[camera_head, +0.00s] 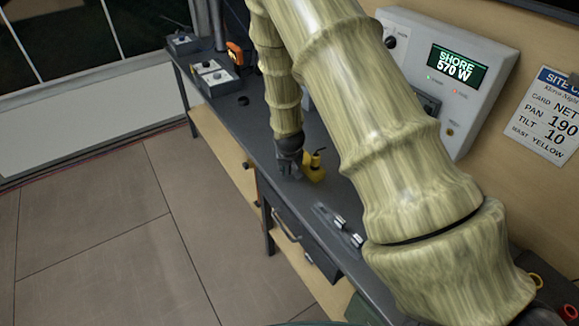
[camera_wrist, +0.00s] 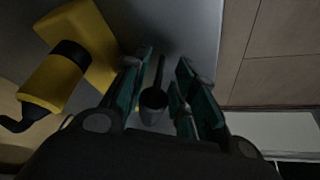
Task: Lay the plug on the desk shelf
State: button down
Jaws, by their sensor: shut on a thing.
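My gripper (camera_head: 290,170) is low over the dark grey desk top (camera_head: 245,122), near its front edge. In the wrist view, its teal fingers (camera_wrist: 160,95) stand on both sides of a small dark grey cylinder with a thin stem (camera_wrist: 153,100), and they are shut on it. It looks like the plug, but the view is dark. In the head view the held piece is too small to make out. A pale wooden shelf (camera_head: 222,148) runs low along the desk's front, under the top.
A yellow block with a black-banded stub (camera_head: 315,167) stands just right of my gripper; it also shows at the wrist view's left (camera_wrist: 85,50). Switch boxes (camera_head: 213,77) stand at the far end. A drawer (camera_head: 300,235) is at the front. The floor is clear.

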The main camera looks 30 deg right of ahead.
jog(key=shift+f, duration=0.2)
jog(key=c, duration=1.1)
grip_release()
jog(key=shift+c, duration=0.2)
